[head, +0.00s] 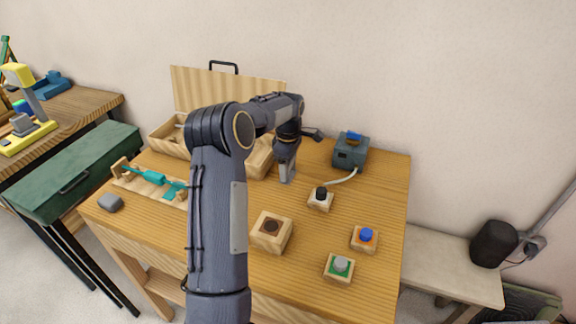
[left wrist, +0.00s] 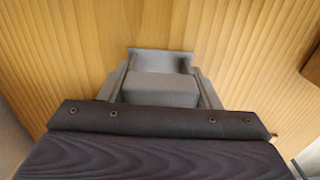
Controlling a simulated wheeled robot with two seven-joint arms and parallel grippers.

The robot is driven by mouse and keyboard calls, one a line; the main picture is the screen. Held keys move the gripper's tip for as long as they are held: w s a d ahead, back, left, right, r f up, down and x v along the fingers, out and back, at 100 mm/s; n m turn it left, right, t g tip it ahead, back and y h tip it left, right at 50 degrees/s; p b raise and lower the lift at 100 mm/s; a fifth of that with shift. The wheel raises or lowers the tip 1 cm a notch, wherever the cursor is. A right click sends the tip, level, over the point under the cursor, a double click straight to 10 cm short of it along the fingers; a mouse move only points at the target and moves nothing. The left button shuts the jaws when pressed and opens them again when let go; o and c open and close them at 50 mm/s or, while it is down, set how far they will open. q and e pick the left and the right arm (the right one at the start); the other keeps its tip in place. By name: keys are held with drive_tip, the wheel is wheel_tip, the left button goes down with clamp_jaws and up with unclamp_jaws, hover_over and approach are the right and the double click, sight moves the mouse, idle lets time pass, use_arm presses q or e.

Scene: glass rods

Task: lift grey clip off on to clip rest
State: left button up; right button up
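My left arm reaches over the table, and its left gripper (head: 287,172) points down over the back middle of the table. In the left wrist view a grey clip (left wrist: 160,90) fills the space between the two fingers, which press its sides. A channel-shaped part shows at its far end. The gripper's tips are small in the head view, so the gap beneath them cannot be told. I cannot tell which thing is the clip rest. My right gripper is not in view.
Wooden blocks carry a black knob (head: 320,193), a brown disc (head: 271,226), a blue button (head: 365,235) and a grey button (head: 340,264). A blue-grey box (head: 350,150) stands at the back right. A grey lump (head: 110,203) lies at the left corner. An open wooden case (head: 270,89) stands behind.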

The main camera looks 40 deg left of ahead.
use_arm(q)
drive_tip(key=o, duration=0.5)
drive_tip(key=shift+c, duration=0.2)
wheel_tip(320, 180, up, 8)
drive_tip(key=shift+f, duration=0.25)
drive_tip(key=shift+s+d+r, duration=0.1)
drive_tip(key=shift+d+r, duration=0.05)
drive_tip(key=shift+r, duration=0.25)
drive_tip(key=s+d+r+m+t+h, duration=0.1)
drive_tip(key=s+d+r+m+t, duration=0.1)
drive_tip(key=s+d+r+m, duration=0.35)
drive_tip(key=s+d+r+m+t+h, duration=0.1)
drive_tip(key=s+d+r+m, duration=0.25)
drive_tip(key=s+d, duration=0.35)
drive_tip(key=s+d+f+m+t+h, duration=0.1)
drive_tip(key=s+d+f+m, duration=0.2)
drive_tip(key=s, duration=0.6)
drive_tip(key=s+d+f+m+t, duration=0.1)
drive_tip(key=s+d+f+m, duration=0.2)
drive_tip(key=s+d+m, duration=0.5)
drive_tip(key=shift+s+d+f+t+h, duration=0.3)
drive_tip(key=shift+s+d+f+h, duration=0.1)
drive_tip(key=shift+s+d, duration=0.25)
